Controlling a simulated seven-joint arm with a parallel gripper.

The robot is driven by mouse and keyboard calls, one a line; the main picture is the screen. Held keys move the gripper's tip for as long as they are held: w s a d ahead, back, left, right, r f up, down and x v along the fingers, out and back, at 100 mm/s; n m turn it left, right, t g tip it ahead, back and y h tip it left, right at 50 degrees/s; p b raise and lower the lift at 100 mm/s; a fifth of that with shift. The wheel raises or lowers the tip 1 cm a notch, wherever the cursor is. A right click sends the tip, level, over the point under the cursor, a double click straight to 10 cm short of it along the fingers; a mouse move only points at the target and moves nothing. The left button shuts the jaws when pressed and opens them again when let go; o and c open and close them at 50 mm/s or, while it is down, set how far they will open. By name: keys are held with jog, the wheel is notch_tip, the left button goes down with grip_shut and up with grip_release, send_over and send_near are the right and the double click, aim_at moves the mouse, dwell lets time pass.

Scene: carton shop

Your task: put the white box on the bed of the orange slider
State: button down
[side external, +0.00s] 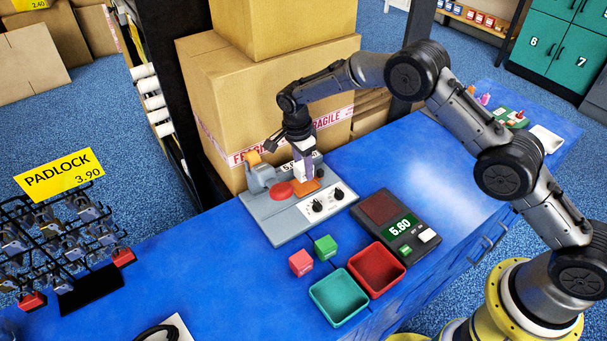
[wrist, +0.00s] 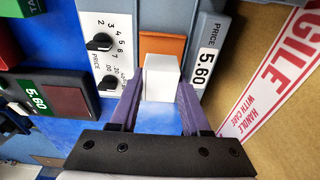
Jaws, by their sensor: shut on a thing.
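My gripper (wrist: 160,105) is shut on the white box (wrist: 160,78), which sits between its two purple fingers in the wrist view. The orange slider (wrist: 163,45) shows just beyond the box there, partly hidden by it. In the side view my gripper (side external: 305,172) points down at the grey machine, and the orange slider (side external: 304,188) is just below the fingers. The box is mostly hidden by the fingers in the side view. I cannot tell whether the box touches the slider bed.
The grey machine (side external: 285,232) has a red disc (side external: 279,191) left of the slider and a dial panel in front. A scale (side external: 398,222), red and green blocks, and red (side external: 374,270) and teal bins (side external: 338,298) stand in front. Cartons (side external: 225,95) rise close behind.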

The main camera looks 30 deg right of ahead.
aim_at(303, 175)
jog(key=shift+f, duration=1.55)
jog(key=shift+f, duration=0.15)
jog(key=c, duration=0.7)
grip_release()
jog(key=shift+o, duration=0.2)
jog(key=r, duration=0.3)
jog(key=a+r, duration=0.1)
jog(key=r, duration=0.7)
jog(key=shift+a+r, duration=0.2)
jog(key=shift+r, duration=0.4)
